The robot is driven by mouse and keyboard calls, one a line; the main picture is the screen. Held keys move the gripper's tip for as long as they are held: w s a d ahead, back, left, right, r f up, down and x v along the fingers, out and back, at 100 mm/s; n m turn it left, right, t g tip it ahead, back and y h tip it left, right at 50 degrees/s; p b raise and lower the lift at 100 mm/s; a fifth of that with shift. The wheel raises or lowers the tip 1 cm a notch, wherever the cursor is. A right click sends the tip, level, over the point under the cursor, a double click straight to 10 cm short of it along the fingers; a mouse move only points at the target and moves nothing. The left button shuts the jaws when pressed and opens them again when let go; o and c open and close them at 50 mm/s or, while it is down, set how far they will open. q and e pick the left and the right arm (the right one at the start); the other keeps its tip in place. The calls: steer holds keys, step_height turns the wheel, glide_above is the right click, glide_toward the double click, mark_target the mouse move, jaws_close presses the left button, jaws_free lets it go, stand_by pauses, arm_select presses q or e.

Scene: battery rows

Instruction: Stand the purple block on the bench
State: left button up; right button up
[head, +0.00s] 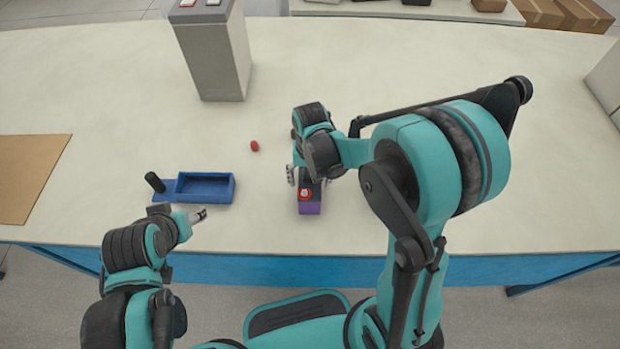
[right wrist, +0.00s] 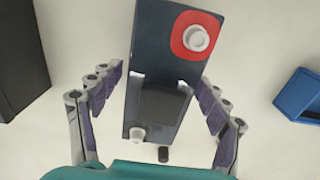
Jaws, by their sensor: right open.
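The purple block (head: 309,208) is at the front middle of the bench (head: 420,215), its purple side facing me. I cannot tell whether the block touches the bench. My left gripper (head: 199,214) is near the front edge, its jaws unclear.
A blue tray (head: 232,190) with a black peg (head: 155,182) lies left of the block. A small red piece (head: 254,146) lies beyond it. A tall grey box (head: 222,60) stands at the back, a brown mat (head: 28,172) far left. The bench's right side looks clear beyond my arm.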

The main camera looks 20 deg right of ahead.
step_height(320, 180, up, 11)
steer(key=p, duration=0.4)
steer(key=shift+r, duration=0.6)
steer(key=s+d+r+n+t, duration=0.1)
steer(key=s+d+r+t, duration=0.1)
steer(key=s, duration=0.3)
steer(key=s+d+r+n+t, duration=0.2)
steer(key=s+r+t, duration=0.2)
steer(key=s+t, duration=0.1)
steer(key=shift+s+d+r, duration=0.2)
steer(key=shift+s+d, duration=0.05)
steer(key=shift+d, duration=0.05)
steer(key=shift+f, duration=0.15)
